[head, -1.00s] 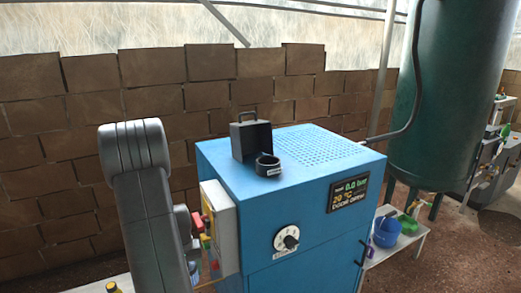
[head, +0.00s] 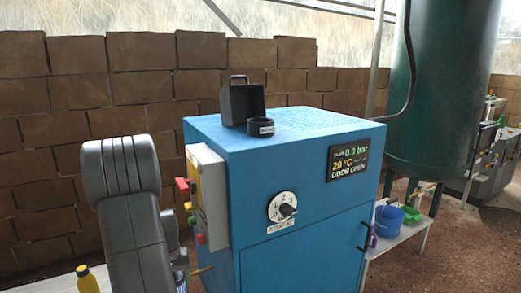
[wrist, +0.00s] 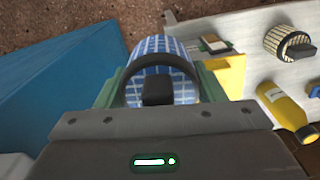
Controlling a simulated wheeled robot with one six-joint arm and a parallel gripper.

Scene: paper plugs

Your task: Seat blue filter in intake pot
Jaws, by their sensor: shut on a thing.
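The blue filter (wrist: 162,48), a pleated cylinder with a pale grid and a dark end ring with a black knob, is in my gripper (wrist: 158,88) in the wrist view. Green finger parts flank it and the gripper is shut on it. A short black round pot (head: 260,127) with a small white label stands on top of the blue machine in the head view. I take it for the intake pot; its inside is hidden by the low angle.
A dark box with a handle (head: 241,101) stands right behind the pot. The blue machine (head: 305,215) has a grey side box (head: 207,195) with coloured knobs. In the wrist view, a cream pleated filter (wrist: 284,42) and a yellow bottle (wrist: 284,108) lie on a pale surface.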

